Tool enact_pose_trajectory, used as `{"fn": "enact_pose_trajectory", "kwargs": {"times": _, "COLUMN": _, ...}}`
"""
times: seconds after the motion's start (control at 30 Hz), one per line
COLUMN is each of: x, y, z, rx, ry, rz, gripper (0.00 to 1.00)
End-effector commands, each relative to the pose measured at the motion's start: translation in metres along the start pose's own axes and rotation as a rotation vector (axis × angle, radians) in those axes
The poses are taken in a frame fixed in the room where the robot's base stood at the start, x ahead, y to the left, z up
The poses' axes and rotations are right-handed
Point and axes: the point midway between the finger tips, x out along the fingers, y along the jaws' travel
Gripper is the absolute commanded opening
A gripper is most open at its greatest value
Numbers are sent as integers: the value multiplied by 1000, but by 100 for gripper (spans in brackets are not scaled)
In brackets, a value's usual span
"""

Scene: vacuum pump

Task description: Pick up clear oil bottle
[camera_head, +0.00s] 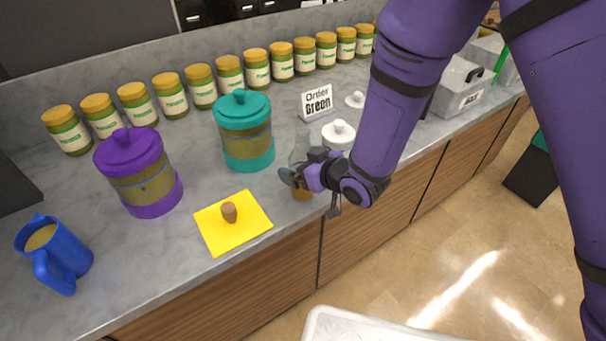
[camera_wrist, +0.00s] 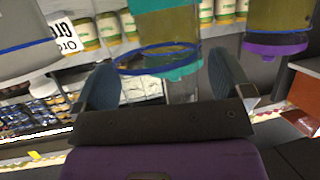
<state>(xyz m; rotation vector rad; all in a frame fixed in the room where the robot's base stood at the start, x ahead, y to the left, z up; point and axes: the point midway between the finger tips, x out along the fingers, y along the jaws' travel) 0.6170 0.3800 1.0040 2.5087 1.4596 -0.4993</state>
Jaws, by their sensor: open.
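The clear oil bottle (camera_head: 300,148) stands near the counter's front edge in the head view. Its clear upper part shows above my gripper (camera_head: 300,182) and amber oil shows below; the middle is hidden by the gripper. In the wrist view my gripper (camera_wrist: 168,78) has its two grey fingers spread wide. A clear, see-through shape, apparently the bottle (camera_wrist: 184,90), shows between them. I cannot tell whether either finger touches it.
A yellow mat (camera_head: 255,213) with a cork (camera_head: 229,212) lies left of my gripper. A teal canister (camera_head: 245,130), purple canister (camera_head: 140,172) and blue jug (camera_head: 55,255) stand further left. A white-lidded jar (camera_head: 339,135) and order sign (camera_head: 317,101) are close behind.

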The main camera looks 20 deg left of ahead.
Motion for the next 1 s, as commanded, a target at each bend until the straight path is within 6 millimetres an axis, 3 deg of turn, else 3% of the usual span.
{"fn": "enact_pose_trajectory", "kwargs": {"times": 0.1, "x": 0, "y": 0, "z": 0, "rx": 0, "ry": 0, "rz": 0, "gripper": 98}}
{"fn": "enact_pose_trajectory", "kwargs": {"times": 0.13, "x": 0, "y": 0, "z": 0, "rx": 0, "ry": 0, "rz": 0, "gripper": 93}}
{"fn": "enact_pose_trajectory", "kwargs": {"times": 0.4, "x": 0, "y": 0, "z": 0, "rx": 0, "ry": 1, "rz": 0, "gripper": 35}}
{"fn": "enact_pose_trajectory", "kwargs": {"times": 0.77, "x": 0, "y": 1, "z": -4, "rx": 0, "ry": 3, "rz": 1, "gripper": 35}}
{"fn": "enact_pose_trajectory", "kwargs": {"times": 1.0, "x": 3, "y": 3, "z": -21, "rx": 0, "ry": 4, "rz": 2, "gripper": 35}}
